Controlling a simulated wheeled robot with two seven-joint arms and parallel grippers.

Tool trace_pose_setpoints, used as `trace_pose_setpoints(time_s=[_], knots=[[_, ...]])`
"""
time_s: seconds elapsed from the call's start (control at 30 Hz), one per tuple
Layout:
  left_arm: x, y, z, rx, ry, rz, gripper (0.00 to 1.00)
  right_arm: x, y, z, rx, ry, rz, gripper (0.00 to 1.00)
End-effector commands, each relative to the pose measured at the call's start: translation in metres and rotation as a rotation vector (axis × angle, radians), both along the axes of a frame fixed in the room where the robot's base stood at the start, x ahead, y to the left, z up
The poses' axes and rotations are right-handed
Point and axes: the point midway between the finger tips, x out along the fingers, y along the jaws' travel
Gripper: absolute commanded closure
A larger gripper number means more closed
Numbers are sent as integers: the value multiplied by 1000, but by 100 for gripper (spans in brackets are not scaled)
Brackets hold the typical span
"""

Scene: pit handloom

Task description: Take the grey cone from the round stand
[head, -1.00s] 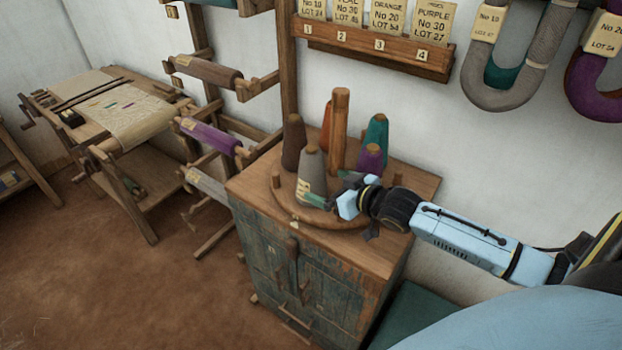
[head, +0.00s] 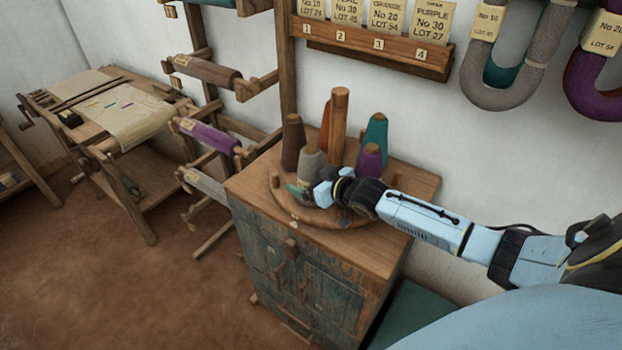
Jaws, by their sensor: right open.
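The grey cone (head: 312,160) stands upright at the front of the round stand (head: 290,208), which sits on a wooden cabinet top. My right gripper (head: 301,190) is open and reaches in from the right at the lower part of the grey cone. Its fingers overlap the cone's base in the picture and hide part of it. I cannot tell whether they touch it. My left gripper is not in view.
On the stand, a brown cone (head: 292,142), an orange cone (head: 325,128), a teal cone (head: 376,135) and a purple cone (head: 370,161) surround a wooden post (head: 339,125). The cabinet (head: 300,270) has free top space at its front edge. A card rack (head: 375,45) hangs behind.

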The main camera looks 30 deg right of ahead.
Motion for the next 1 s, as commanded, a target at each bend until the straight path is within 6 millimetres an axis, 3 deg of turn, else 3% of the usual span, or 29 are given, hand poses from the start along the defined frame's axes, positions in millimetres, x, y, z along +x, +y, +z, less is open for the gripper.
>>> trace_pose_setpoints(time_s=[0.1,0.5,0.77,1.0], knots=[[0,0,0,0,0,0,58,0,0,0,0,0,0,10],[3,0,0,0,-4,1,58,0,0,1,0,-2,0,61],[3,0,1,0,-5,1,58,0,0,5,0,-3,0,61],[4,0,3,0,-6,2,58,0,-1,46,-3,-7,1,61]])
